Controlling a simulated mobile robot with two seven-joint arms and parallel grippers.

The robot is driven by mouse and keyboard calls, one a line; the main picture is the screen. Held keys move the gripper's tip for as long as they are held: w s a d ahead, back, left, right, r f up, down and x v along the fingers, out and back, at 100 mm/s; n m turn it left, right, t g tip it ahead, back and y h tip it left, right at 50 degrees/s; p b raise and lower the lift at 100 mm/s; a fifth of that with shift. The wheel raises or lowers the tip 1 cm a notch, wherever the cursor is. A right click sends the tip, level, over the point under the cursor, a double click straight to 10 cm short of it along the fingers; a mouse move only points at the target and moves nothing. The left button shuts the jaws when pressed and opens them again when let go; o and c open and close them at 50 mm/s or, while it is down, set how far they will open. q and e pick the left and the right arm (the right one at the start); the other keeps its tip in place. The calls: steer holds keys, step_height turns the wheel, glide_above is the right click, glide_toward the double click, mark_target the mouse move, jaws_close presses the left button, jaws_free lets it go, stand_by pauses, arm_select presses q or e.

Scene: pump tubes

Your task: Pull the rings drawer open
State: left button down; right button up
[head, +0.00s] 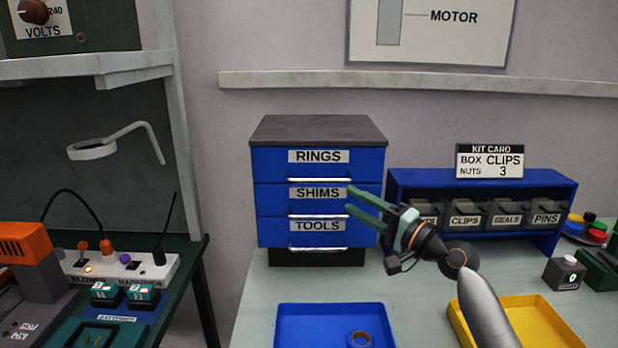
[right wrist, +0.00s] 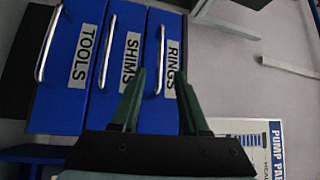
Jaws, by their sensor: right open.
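The rings drawer (head: 318,165) is the top of three blue drawers in a small cabinet with a dark grey top. It looks shut, flush with the shims drawer (head: 318,197) and tools drawer (head: 305,232). Its bar handle (head: 319,180) is silver. My right gripper (head: 350,200) is open and empty, in front of the shims drawer's right side in the head view. In the right wrist view the rings drawer (right wrist: 172,55) is sideways, and its handle (right wrist: 160,60) shows above the gap between my green fingers (right wrist: 160,90). I see no contact. My left gripper is not in view.
A blue tray (head: 290,312) with a ring in it lies before the cabinet. A yellow tray (head: 562,325) lies at right. A blue bin rack (head: 570,190) with labelled bins and a kit card (head: 489,161) stands right of the cabinet.

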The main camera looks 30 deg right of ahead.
mark_target(320, 182)
steer(key=p+x, duration=0.2)
steer(key=x, duration=0.8)
steer(key=shift+w+a+r, duration=0.1)
steer(key=shift+w, duration=0.1)
steer(key=shift+w+a, duration=0.1)
steer(key=shift+w, duration=0.4)
jaws_close()
stand_by(0.6)
